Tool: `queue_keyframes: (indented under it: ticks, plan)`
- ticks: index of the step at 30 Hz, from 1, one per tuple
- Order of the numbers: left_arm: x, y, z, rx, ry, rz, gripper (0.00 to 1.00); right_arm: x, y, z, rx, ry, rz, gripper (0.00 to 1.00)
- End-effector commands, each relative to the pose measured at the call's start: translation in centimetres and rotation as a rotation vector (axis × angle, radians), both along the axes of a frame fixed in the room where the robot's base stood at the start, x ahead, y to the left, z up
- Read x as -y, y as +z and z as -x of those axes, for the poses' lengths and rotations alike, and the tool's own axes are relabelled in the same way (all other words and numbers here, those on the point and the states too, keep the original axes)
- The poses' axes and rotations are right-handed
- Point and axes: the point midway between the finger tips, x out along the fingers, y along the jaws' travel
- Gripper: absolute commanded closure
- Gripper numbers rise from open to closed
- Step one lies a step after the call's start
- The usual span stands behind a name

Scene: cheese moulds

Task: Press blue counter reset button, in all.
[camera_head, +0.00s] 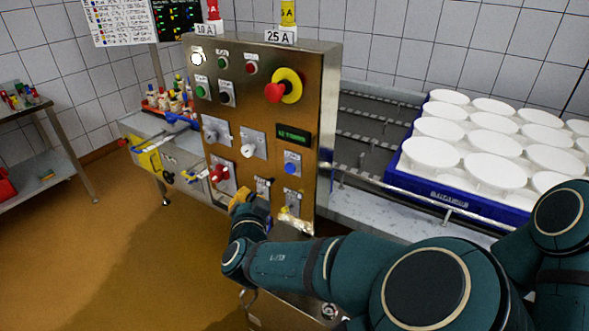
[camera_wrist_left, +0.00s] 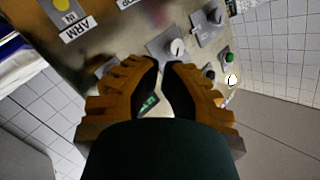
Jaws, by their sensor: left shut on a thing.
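The blue button (camera_head: 291,168) sits on a square plate on the right of the steel control panel (camera_head: 275,120), under a green counter display (camera_head: 293,135). My left gripper (camera_head: 245,202), orange, is in front of the panel's lower part, below and left of the blue button and apart from it. The display (camera_wrist_left: 149,103) shows partly between the fingers; the blue button does not show in that view. My right gripper is out of view.
A red emergency knob (camera_head: 276,93) on a yellow ring, selector switches (camera_head: 252,144) and a red rotary handle (camera_head: 221,174) share the panel. A blue crate (camera_head: 450,195) of white moulds stands on the conveyor at right. Open floor lies at left.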

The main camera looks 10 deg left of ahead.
Motion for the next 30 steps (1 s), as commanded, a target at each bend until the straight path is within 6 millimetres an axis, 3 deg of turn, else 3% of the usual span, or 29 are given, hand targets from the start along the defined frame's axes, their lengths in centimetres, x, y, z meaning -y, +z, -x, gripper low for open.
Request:
queue_keyframes:
  ticks: [5, 17, 30]
  plan:
    - [0.4, 1.3, -0.1, 0.032, -0.013, -0.010, 1.00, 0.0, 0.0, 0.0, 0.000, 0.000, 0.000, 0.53]
    - [0.5, 1.3, -0.3, 0.031, -0.012, -0.011, 1.00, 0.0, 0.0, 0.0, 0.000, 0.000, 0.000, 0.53]
    - [2.2, 1.2, -5.0, 0.031, -0.014, -0.012, 1.00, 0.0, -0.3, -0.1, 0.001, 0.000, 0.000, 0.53]
